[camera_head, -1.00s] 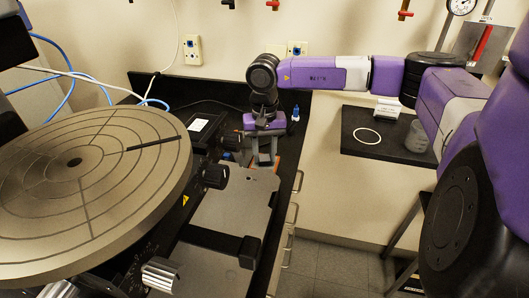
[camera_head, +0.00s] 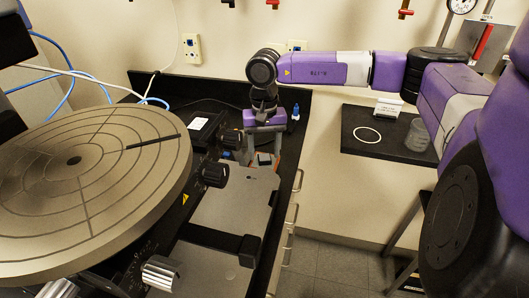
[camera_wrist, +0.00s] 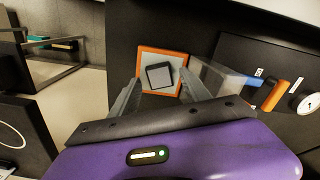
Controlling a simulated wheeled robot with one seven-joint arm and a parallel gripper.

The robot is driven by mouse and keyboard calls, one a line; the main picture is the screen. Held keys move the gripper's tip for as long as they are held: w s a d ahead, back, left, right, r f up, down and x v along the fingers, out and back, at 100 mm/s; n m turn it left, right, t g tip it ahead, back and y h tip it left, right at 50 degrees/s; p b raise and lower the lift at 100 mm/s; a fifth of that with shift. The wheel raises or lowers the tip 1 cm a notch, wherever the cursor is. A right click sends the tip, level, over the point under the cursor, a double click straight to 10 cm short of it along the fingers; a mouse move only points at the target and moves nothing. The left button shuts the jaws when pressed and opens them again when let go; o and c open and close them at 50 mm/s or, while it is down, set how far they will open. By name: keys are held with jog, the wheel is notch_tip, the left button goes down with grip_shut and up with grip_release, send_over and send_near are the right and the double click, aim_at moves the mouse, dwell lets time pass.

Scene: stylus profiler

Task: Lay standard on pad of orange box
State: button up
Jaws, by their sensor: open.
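The orange box (camera_wrist: 143,88) is square and open, with an orange rim and a pale pad (camera_wrist: 174,61) inside, in the middle of the wrist view. The standard (camera_wrist: 159,75), a small dark-edged square with a grey top, lies on the pad inside the rim, slightly turned. In the head view the standard (camera_head: 265,160) shows small below my gripper, partly hidden by it. My gripper (camera_wrist: 159,80) is open and empty, its fingers at the left and right of the box, apart from the standard. In the head view my gripper (camera_head: 264,150) is above the back of the black bench.
A round grooved stage (camera_head: 90,190) fills the left of the head view, with black knobs (camera_head: 214,174) beside it. A side shelf (camera_head: 385,150) holds a white ring (camera_head: 367,135) and a clear beaker (camera_head: 417,135). A blue-capped item (camera_wrist: 235,80) stands right of the box.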

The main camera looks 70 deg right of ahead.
aim_at(265, 157)
notch_tip(265, 157, up, 11)
jog(key=b, duration=0.1)
jog(key=shift+r, duration=0.1)
dwell(0.7)
